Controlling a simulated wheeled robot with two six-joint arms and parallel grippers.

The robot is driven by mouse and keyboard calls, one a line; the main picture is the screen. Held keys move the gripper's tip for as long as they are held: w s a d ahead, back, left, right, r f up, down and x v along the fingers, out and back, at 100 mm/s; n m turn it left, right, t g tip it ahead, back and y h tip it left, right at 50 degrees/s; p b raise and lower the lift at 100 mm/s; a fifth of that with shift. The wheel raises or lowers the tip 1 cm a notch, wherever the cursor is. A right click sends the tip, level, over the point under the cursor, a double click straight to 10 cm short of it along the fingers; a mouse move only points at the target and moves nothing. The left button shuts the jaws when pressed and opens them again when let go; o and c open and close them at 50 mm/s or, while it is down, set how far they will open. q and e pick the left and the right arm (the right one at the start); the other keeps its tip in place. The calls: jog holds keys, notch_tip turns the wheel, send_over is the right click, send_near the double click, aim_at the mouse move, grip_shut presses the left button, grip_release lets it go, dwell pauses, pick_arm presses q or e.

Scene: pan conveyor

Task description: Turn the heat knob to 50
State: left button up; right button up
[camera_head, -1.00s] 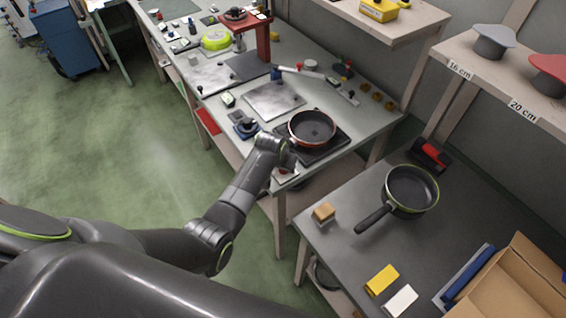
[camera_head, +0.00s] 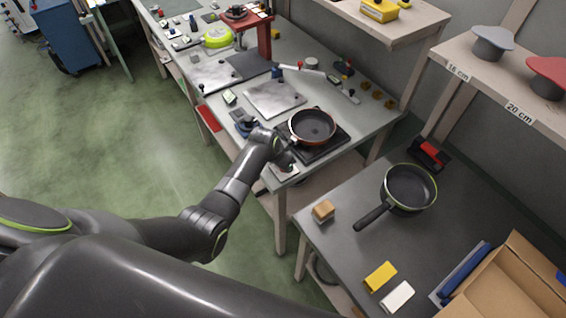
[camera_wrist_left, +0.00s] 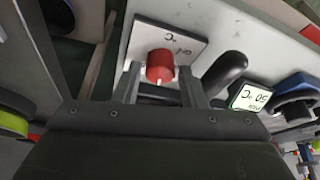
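The red heat knob (camera_wrist_left: 160,65) has a white mark and sits on a white plate (camera_wrist_left: 183,43) with small lettering. In the left wrist view my left gripper (camera_wrist_left: 160,76) has one finger on each side of the knob, with small gaps showing, so it looks open around it. In the head view my left gripper (camera_head: 286,160) is over the front corner of the workbench, hiding the knob; part of the white plate (camera_head: 287,174) shows. A small display (camera_wrist_left: 252,100) beside it appears upside down and seems to read 50 °C. My right gripper is not in view.
An orange-rimmed pan (camera_head: 312,126) sits on a black hot plate (camera_head: 338,143) just beyond the gripper. A dark handle-like bar (camera_wrist_left: 226,72) and a blue-black round device (camera_wrist_left: 292,88) are close to the right finger. A green-rimmed pan (camera_head: 408,188) stands on the nearer table.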

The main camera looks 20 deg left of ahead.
pick_arm(q)
jog(key=shift+s+r, duration=0.2)
jog(key=shift+r, duration=0.35)
jog(key=v, duration=1.6)
jog(key=shift+b, duration=0.45)
jog(key=shift+a+r, duration=0.1)
